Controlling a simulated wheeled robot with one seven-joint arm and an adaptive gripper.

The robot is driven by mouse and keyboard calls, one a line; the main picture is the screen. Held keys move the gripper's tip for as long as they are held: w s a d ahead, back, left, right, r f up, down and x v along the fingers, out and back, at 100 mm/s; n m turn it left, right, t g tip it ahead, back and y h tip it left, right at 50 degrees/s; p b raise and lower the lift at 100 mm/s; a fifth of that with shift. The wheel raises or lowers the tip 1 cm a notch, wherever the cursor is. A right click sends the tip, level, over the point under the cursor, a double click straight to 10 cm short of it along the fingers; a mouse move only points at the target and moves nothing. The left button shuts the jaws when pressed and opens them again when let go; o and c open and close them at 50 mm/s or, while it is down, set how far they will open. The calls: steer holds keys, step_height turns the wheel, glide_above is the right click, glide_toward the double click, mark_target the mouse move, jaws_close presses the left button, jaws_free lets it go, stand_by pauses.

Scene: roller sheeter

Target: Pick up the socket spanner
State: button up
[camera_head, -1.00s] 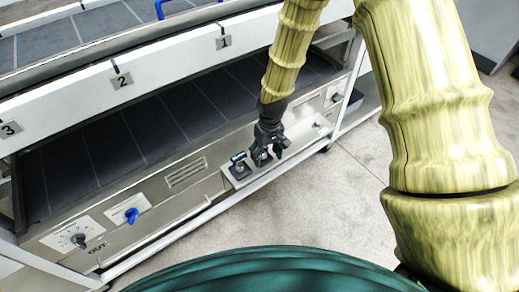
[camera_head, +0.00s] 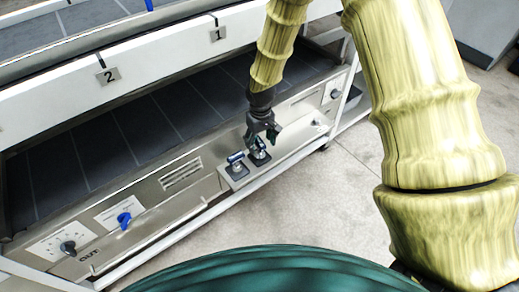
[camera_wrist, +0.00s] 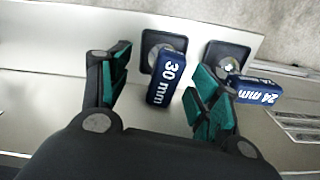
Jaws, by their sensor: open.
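Two socket spanners with dark blue labelled handles stand on square dark bases. The one marked 30 mm (camera_wrist: 166,82) is between the fingers of my gripper (camera_wrist: 163,62) in the wrist view, with visible gaps on both sides. The one marked 24 mm (camera_wrist: 255,91) is just right of the right finger, its handle pointing right. In the head view my gripper (camera_head: 263,138) is open over the right-hand spanner (camera_head: 259,150), partly hiding it. The left-hand spanner (camera_head: 236,160) is clear of it. I cannot tell the height gap.
The spanners sit on a narrow metal ledge (camera_head: 290,148) along the machine's front panel (camera_head: 158,193). A blue knob (camera_head: 124,219) and a black knob (camera_head: 68,247) are at the left. A white rail (camera_head: 160,58) runs above. The floor (camera_head: 335,205) in front is clear.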

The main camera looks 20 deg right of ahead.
step_height(320, 180, down, 5)
steer(key=shift+s+a+r+b, duration=0.1)
steer(key=shift+a+r+b, duration=0.1)
steer(key=shift+b, duration=0.2)
steer(key=c, duration=1.3)
steer(key=shift+r, duration=0.65)
step_height(320, 180, up, 3)
steer(key=shift+f+p, duration=0.2)
steer(key=shift+p, duration=0.3)
steer(key=s+a+r, duration=0.1)
steer(key=s+a, duration=0.2)
steer(key=s, duration=1.2)
steer(key=shift+s+p, duration=0.35)
steer(key=shift+p, duration=0.05)
